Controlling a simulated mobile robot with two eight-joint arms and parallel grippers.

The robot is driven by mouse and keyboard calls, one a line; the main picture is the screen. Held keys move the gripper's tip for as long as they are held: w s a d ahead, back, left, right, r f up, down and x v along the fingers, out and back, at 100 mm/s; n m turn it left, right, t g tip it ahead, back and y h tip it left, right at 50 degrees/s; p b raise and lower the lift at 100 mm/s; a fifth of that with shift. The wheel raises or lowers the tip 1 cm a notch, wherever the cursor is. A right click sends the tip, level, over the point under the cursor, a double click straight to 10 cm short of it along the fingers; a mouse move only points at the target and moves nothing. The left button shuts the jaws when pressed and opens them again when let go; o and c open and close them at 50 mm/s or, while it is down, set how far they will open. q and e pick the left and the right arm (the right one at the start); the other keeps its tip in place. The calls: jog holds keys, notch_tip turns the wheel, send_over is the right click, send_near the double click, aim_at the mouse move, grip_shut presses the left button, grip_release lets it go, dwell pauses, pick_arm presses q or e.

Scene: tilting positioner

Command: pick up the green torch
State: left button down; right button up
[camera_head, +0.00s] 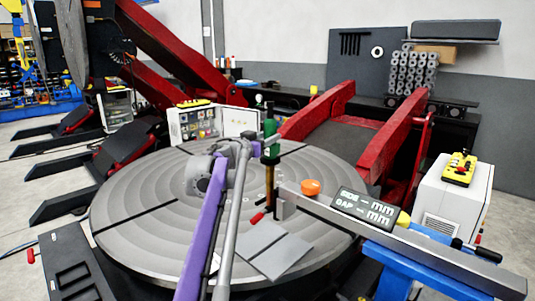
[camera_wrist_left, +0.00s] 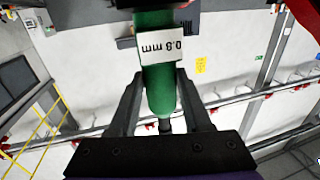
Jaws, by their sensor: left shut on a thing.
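The green torch (camera_head: 271,129) stands roughly upright above the round grey turntable. My left gripper (camera_head: 268,157), on the end of the purple arm, is shut on the torch's green body. In the left wrist view the two dark fingers (camera_wrist_left: 162,100) lie either side of the green torch (camera_wrist_left: 158,75), which carries a white label reading 0.8 mm. The torch's lower end is partly hidden behind the metal bar and gripper in the head view. I do not see my right gripper.
The turntable (camera_head: 135,225) fills the middle and bears grey plates (camera_head: 275,255). A white cabinet (camera_head: 452,205) stands at right. Red positioner arms (camera_head: 395,130) rise behind.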

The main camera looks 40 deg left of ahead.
pick_arm(q)
notch_tip(320, 180, up, 11)
jog(key=shift+r+p, duration=0.2)
jog(key=shift+p, duration=0.8)
jog(key=shift+r, duration=0.9)
pick_arm(e)
jog(key=shift+w+r, duration=0.35)
jog(key=shift+r, duration=0.55)
jog(key=shift+w+r, duration=0.35)
jog(key=shift+r, duration=0.55)
pick_arm(q)
jog(key=shift+f, duration=0.1)
